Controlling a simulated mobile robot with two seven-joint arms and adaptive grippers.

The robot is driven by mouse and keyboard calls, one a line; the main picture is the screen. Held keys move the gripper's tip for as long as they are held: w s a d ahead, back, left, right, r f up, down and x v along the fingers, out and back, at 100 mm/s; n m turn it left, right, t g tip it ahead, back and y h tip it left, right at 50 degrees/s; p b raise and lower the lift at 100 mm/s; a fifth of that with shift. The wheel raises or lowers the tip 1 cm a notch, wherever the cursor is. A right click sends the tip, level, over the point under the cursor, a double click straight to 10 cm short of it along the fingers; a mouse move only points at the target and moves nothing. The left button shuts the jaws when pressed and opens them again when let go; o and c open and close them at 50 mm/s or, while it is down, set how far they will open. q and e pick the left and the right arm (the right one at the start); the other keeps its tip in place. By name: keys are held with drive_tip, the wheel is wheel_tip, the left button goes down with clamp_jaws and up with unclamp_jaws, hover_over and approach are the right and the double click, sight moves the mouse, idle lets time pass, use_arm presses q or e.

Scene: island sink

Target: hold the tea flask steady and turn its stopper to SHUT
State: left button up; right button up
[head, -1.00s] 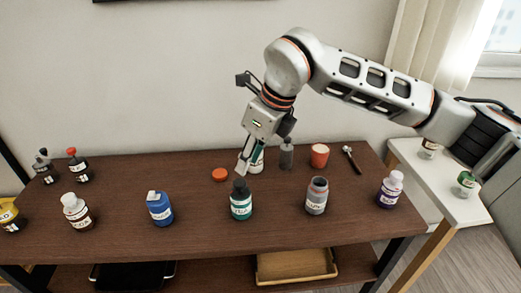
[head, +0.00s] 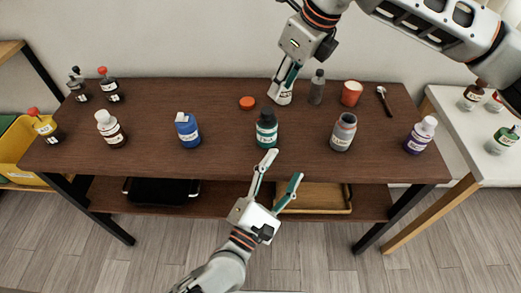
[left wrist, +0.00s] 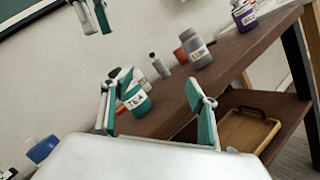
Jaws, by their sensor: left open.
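The tea flask is the green bottle (head: 267,134) with a white label and a dark stopper (head: 266,116), upright near the front middle of the table. In the left wrist view the flask (left wrist: 137,100), labelled TEA, shows between my finger tips, beyond them. The stopper's setting is too small to read. My left gripper (head: 283,168) is open and empty, in front of the table's front edge, just short of the flask. My right gripper (head: 279,101) points down behind the flask, beside a white labelled bottle (head: 287,97); its jaw opening is unclear.
A blue bottle (head: 188,131) stands left of the flask and a grey jar (head: 343,133) right. An orange lid (head: 247,103), a grey bottle (head: 317,88) and a red cup (head: 351,94) are behind. A wooden tray (head: 310,198) lies on the lower shelf.

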sight(264, 137)
use_arm(q)
drive_tip(key=w+a+n+y, duration=0.1)
drive_tip(key=w+n+y, duration=0.1)
drive_tip(key=n, duration=0.1)
drive_tip(key=w+a+n+y, duration=0.1)
drive_tip(key=a+n, duration=0.1)
drive_tip(key=n, duration=0.2)
drive_tip(key=w+a+n+y, duration=0.2)
drive_tip(key=n, duration=0.2)
drive_tip(key=shift+w+r+y, duration=0.15)
drive_tip(key=shift+w+y, duration=0.15)
drive_tip(key=shift+w+a+f+n+y, duration=0.25)
drive_tip(key=shift+n+y, duration=0.15)
drive_tip(key=shift+n, duration=0.4)
drive_tip(key=shift+w+d+f, duration=0.1)
drive_tip(key=shift+w+d, duration=0.15)
drive_tip(key=shift+w, duration=1.05)
drive_tip(key=shift+w+d+r, duration=0.1)
drive_tip(key=shift+w+d, duration=0.1)
drive_tip(key=shift+w, duration=1.05)
drive_tip(key=shift+w+d+f, duration=0.1)
drive_tip(key=shift+w+d, duration=0.15)
drive_tip(key=shift+w, duration=1.05)
drive_tip(key=c, duration=1.3)
